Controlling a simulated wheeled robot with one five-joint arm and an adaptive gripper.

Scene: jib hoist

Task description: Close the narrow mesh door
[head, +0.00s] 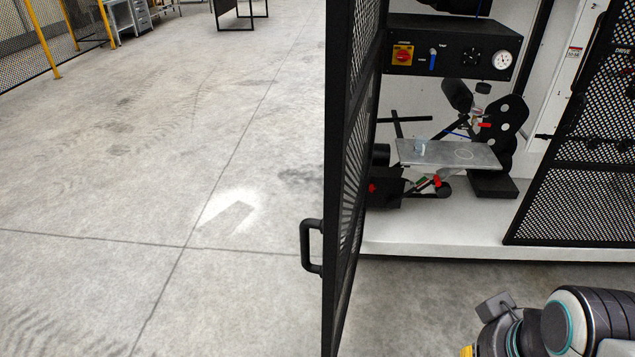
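The narrow mesh door (355,150) has a black frame and stands open, seen nearly edge-on in the middle of the head view. Its black bar handle (306,247) sticks out to the left from the door's near edge, low down. The door's top and bottom run out of the picture. Part of my arm (560,325) shows at the lower right, to the right of the door and apart from it. My gripper cannot be made out in this view.
Behind the door is an open bay with a control panel (452,50), a machine with a metal plate (448,153) and a pale ledge (440,235). Another black mesh panel (585,165) stands at the right. The concrete floor (150,190) left of the door is clear.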

